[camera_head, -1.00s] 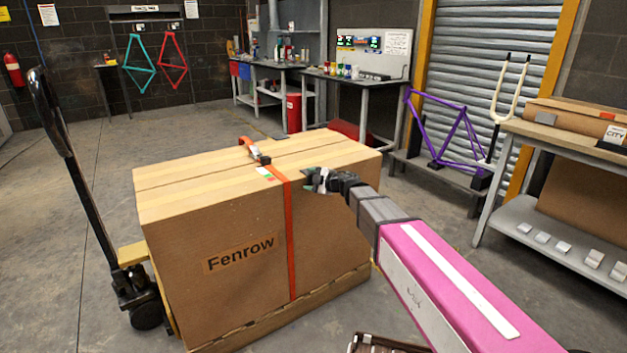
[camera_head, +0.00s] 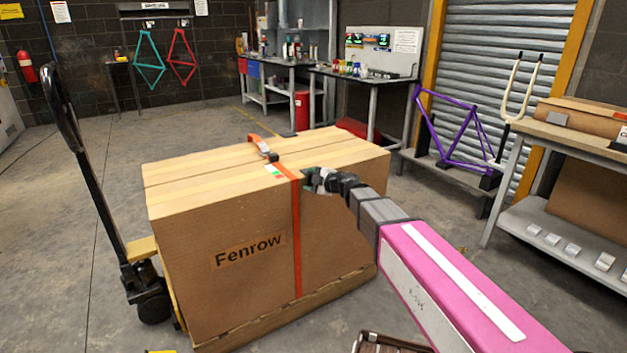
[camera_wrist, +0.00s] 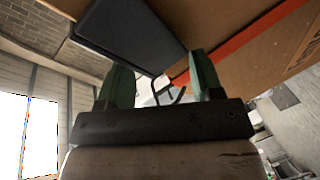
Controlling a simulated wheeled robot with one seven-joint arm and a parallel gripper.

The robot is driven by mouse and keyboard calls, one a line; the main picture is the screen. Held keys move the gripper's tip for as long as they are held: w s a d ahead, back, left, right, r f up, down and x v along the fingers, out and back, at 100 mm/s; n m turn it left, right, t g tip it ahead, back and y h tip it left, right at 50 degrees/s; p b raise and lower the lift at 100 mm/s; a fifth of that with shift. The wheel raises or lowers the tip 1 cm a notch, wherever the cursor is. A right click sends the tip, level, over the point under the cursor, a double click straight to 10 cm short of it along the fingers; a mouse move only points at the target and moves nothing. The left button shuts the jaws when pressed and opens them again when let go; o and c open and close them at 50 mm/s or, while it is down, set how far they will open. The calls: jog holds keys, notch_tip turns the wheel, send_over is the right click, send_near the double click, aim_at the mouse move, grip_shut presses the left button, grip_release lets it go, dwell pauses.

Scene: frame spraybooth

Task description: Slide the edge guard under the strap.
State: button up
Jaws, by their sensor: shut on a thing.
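The orange strap (camera_head: 296,238) runs over the top of the large Fenrow carton (camera_head: 200,220) and down its front face. It also shows in the wrist view (camera_wrist: 240,45) as a diagonal band. My gripper (camera_head: 313,181) is at the carton's top front edge, just right of the strap. In the wrist view, my two green fingers stand apart with a dark flat plate (camera_wrist: 130,35) at their tips, apparently the edge guard, held between them. The plate lies close to the carton and strap. Whether it touches the strap or is under it cannot be told.
The carton stands on a pallet (camera_head: 285,318) with a pallet jack (camera_head: 105,200) at its left. A buckle (camera_head: 264,149) sits on the strap on top. A workbench (camera_head: 560,135) at right has several small pale pieces (camera_head: 572,249) on its lower shelf.

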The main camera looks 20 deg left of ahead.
jog(key=shift+s+a, duration=0.85)
jog(key=shift+s, duration=0.2)
jog(key=o, duration=0.8)
jog(key=shift+o, duration=0.2)
